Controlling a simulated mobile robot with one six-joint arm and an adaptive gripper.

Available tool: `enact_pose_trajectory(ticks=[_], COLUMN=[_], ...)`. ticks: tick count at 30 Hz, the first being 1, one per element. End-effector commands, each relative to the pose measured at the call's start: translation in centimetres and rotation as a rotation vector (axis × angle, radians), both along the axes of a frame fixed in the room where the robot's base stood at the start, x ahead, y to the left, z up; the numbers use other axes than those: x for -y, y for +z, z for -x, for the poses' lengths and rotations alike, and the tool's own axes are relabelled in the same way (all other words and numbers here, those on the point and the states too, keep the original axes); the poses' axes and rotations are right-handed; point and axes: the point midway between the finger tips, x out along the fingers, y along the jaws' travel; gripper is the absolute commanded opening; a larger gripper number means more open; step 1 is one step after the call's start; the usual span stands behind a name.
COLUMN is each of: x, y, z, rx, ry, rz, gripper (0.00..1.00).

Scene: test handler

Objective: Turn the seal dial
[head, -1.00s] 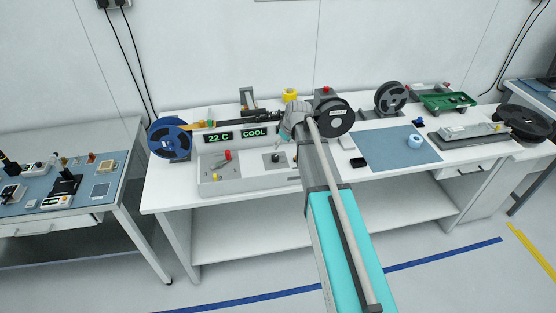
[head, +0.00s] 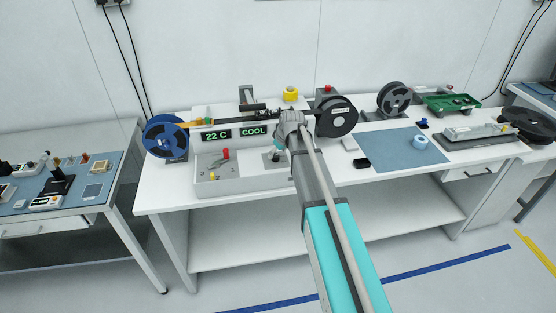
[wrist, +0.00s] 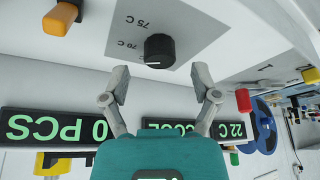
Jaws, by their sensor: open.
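The seal dial (wrist: 160,50) is a black knob with a white pointer line on a grey plate, with 70 C and 75 C marks beside it. In the head view it is partly hidden by my gripper, near the right end of the grey machine's front panel (head: 250,183). My gripper (wrist: 160,82) is open and empty, its two fingertips apart on either side of the dial's near edge. I cannot tell that either finger touches it. In the head view my gripper (head: 279,146) is just above the dial.
A red-handled lever (head: 226,154) and a yellow control (head: 212,176) are left of the dial. Displays reading 22 C (head: 217,135) and COOL (head: 253,131) stand behind. A blue reel (head: 167,137) is at left, a black reel (head: 337,116) close right. A blue mat (head: 392,148) lies further right.

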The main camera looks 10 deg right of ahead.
Motion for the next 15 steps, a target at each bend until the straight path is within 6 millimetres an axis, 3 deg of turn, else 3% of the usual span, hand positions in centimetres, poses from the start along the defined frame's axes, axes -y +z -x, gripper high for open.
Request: enact_pose_trajectory(ticks=[6, 15], x=[-0.2, -0.4], y=[-1.6, -2.2], z=[-0.5, -0.8], rx=[0.000, 0.000], ry=[0.000, -0.001], rz=[0.000, 0.000], gripper=[0.79, 0.79])
